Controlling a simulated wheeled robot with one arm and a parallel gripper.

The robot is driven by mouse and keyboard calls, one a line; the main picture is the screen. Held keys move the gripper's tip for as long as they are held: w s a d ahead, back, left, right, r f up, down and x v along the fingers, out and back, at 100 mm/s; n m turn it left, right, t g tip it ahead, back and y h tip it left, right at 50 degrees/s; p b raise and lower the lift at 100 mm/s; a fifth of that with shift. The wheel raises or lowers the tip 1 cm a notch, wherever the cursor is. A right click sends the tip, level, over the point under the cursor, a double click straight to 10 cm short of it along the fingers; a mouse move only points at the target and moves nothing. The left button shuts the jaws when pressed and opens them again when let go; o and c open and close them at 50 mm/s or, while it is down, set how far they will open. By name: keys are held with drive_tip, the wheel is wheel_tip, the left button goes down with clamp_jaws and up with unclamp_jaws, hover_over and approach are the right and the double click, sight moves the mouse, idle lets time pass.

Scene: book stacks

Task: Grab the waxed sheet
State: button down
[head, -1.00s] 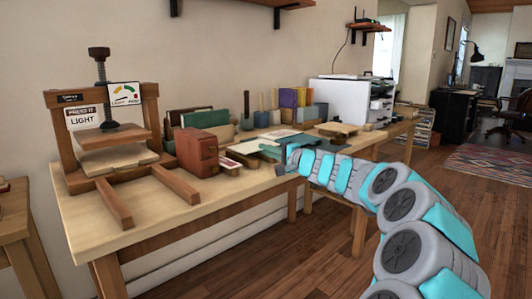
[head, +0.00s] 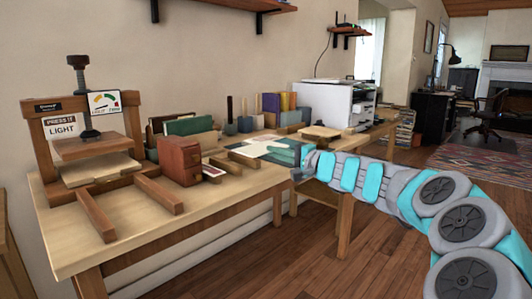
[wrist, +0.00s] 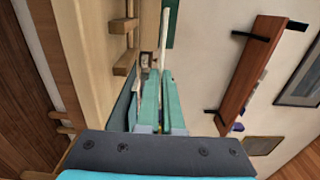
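Pale flat sheets (head: 246,151) lie near the middle of the workbench (head: 85,238), on or beside a dark green mat; I cannot tell for sure which is the waxed sheet. My gripper (head: 284,152) reaches in from the right, low over the bench's front part, just right of the sheets.
A wooden press (head: 90,150) stands at the bench's left end, with a reddish-brown box (head: 180,161) beside it. Upright books (head: 188,126) and blocks line the wall. A white printer (head: 335,104) stands farther right. Open floor lies in front of the bench.

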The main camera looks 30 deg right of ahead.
drive_tip(key=s, duration=0.1)
drive_tip(key=s+d+r, duration=0.1)
drive_tip(key=s, duration=0.1)
drive_tip(key=shift+s+r, duration=0.2)
